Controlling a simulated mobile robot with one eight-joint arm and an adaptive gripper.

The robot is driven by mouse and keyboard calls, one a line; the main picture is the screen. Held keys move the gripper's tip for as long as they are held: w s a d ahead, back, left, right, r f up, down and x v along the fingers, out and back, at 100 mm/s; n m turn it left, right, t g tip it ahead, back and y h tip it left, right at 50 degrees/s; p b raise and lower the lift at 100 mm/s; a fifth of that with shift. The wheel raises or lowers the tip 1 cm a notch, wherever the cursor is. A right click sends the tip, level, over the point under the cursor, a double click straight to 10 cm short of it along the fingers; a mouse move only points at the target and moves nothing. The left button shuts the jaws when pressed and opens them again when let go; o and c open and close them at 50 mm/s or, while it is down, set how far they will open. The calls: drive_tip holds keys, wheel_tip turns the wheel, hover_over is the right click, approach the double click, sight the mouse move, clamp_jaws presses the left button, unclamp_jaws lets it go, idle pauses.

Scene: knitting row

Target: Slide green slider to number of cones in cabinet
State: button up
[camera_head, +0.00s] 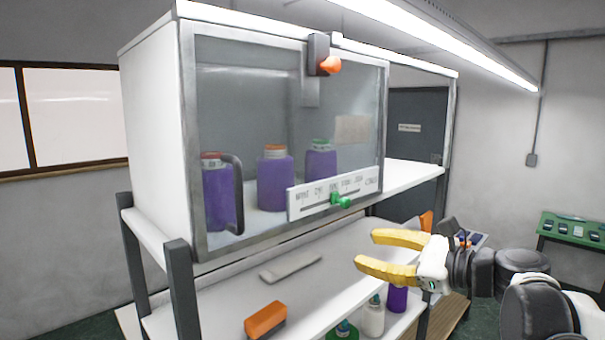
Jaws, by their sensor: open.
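A white cabinet (150,130) with a clear glass front stands on a dark-legged rack. Behind the glass are three purple containers: one with a red cap (216,195) on the left, one with an orange cap (274,180) in the middle, one with a green cap (320,160) on the right. No cones are clearly visible inside. A white scale plate (310,196) with small labels, hard to read, is on the lower front. The green slider (341,200) sits right of the plate's middle. My gripper (364,253) is open and empty, below and right of the slider, apart from it.
An orange knob (330,65) is at the cabinet's top front, and a dark handle (236,195) on its left. The shelf below holds an orange block (265,320) and a flat grey piece (291,268). Bottles (373,317) stand lower. A green table (575,228) is far right.

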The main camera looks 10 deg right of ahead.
drive_tip(key=m+t+p, duration=0.2)
approach(348, 204)
drive_tip(key=shift+m+y, duration=0.3)
drive_tip(key=p+x, duration=0.1)
drive_tip(key=x, duration=1)
drive_tip(key=shift+d+f, duration=0.1)
drive_tip(key=shift+f, duration=0.05)
clamp_jaws()
